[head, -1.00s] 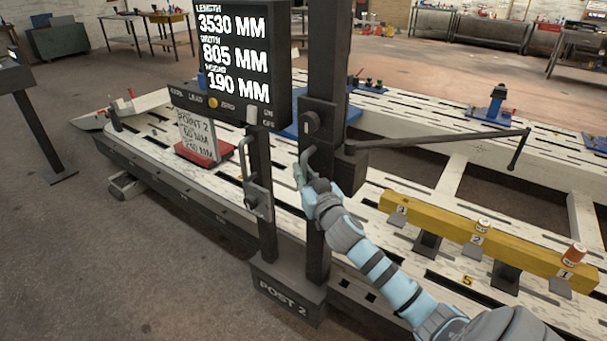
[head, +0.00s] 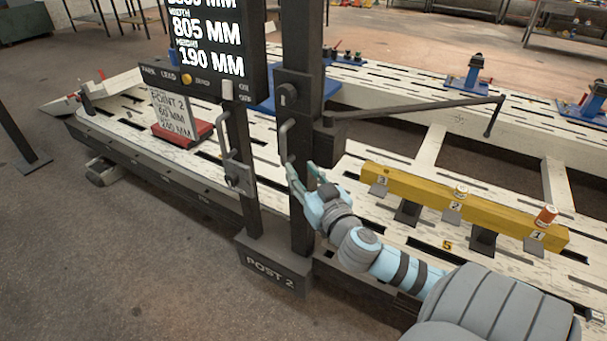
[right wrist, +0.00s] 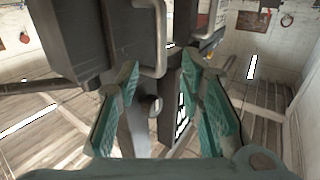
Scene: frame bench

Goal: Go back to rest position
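My right gripper (head: 302,178) is open beside the dark measuring post (head: 302,215), just below its grey bar handle (head: 285,142). In the right wrist view the two teal fingers of the gripper (right wrist: 160,100) stand apart with nothing held between them. The bent handle (right wrist: 152,62) shows beyond the fingertips, and a gap to it seems to show in the head view. My right arm reaches in from the lower right. My left gripper is in no view.
The post stands on a base marked POST 2 (head: 270,276), with a display (head: 208,45) at its upper left. A pointer arm (head: 430,107) juts right over the slotted bench (head: 365,238). A yellow beam (head: 410,190) carries small cans. Floor at lower left is clear.

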